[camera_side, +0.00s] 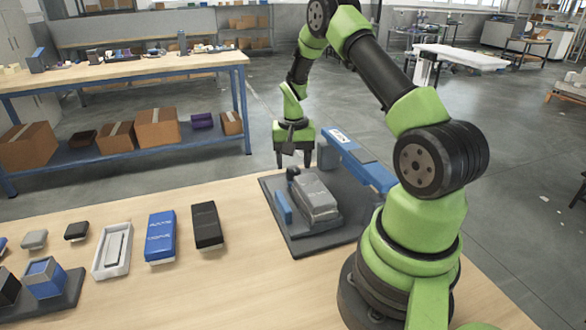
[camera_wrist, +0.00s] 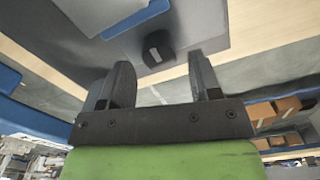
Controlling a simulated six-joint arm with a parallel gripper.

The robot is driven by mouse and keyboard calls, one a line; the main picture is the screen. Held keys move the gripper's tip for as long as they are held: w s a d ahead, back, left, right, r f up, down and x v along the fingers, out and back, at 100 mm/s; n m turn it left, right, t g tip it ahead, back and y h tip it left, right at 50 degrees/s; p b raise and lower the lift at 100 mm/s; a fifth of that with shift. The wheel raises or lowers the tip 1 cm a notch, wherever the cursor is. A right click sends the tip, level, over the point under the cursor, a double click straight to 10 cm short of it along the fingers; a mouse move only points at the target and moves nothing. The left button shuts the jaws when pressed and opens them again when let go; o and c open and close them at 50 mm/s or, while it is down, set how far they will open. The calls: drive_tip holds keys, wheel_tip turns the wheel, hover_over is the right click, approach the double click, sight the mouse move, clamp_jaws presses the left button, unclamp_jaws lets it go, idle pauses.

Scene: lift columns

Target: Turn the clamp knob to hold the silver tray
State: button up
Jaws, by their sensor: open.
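The silver tray (camera_side: 316,194) sits on a dark base plate (camera_side: 305,246), with a low blue block (camera_side: 283,207) along its left side. A small dark clamp knob (camera_side: 292,172) stands at the plate's far end; the wrist view shows the knob (camera_wrist: 158,45) with a pale mark on top. My gripper (camera_side: 294,160) points down above the far edge of the plate, close to the knob. In the wrist view my gripper (camera_wrist: 159,65) is open and empty, and the knob appears between and just beyond the fingertips. I cannot tell whether the fingers touch it.
To the left on the table are a black box (camera_side: 207,226), a blue box (camera_side: 160,236) and a white tray (camera_side: 113,250). The table in front of the plate is clear.

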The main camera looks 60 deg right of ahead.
drive_tip(key=shift+r, duration=2.2)
drive_tip(key=shift+r, duration=0.1)
drive_tip(key=a+r+n+t, duration=0.3)
drive_tip(key=a+r, duration=1)
drive_tip(key=r, duration=0.2)
drive_tip(key=s+a+r+n+t+y, duration=0.2)
drive_tip(key=s+a+r+n+t, duration=0.2)
drive_tip(key=s+a, duration=0.8)
wheel_tip(320, 180, up, 2)
drive_tip(key=shift+s+n, duration=0.5)
drive_tip(key=shift+s, duration=0.45)
